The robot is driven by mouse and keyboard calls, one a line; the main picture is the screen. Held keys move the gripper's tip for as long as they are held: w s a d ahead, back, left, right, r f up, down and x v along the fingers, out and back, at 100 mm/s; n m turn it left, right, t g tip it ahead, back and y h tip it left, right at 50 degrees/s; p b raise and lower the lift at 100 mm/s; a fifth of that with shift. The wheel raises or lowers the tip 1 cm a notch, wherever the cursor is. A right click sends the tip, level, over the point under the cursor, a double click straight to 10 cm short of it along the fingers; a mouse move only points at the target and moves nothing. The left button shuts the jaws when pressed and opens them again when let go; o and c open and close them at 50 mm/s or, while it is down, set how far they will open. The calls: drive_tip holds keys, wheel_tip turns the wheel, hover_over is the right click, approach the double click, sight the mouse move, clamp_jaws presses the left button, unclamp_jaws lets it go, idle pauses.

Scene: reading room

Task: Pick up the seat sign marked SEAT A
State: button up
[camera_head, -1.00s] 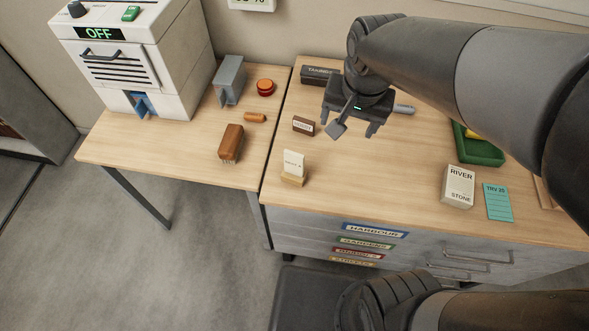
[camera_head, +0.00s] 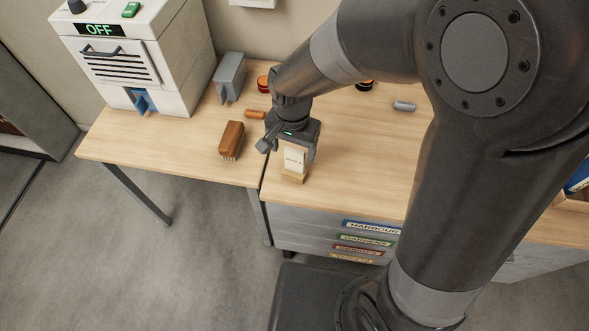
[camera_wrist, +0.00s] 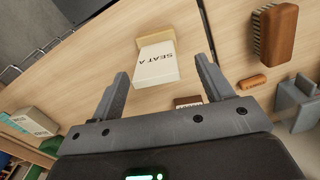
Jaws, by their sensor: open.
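The SEAT A sign (camera_head: 294,160) is a white card standing in a light wooden base (camera_head: 291,177). It stands near the front left corner of the right-hand table. In the wrist view its card (camera_wrist: 157,65) reads SEAT A and lies just ahead of the fingertips, about midway between them. My gripper (camera_wrist: 163,75) is open and empty, with one finger to each side of the card's line. In the head view my gripper (camera_head: 292,150) is just behind and above the sign. I cannot tell whether a finger touches it.
A brown brush (camera_head: 231,140) lies on the left table, near a small orange-brown piece (camera_head: 254,114) and a grey stand (camera_head: 229,77). A white machine marked OFF (camera_head: 150,60) stands behind. A grey object (camera_head: 404,106) lies farther right. My arm hides much of the right table.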

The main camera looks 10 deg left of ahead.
sight(294, 170)
drive_tip(key=f, duration=0.5)
drive_tip(key=shift+d+f, duration=0.1)
drive_tip(key=shift+d, duration=0.1)
drive_tip(key=c, duration=1.4)
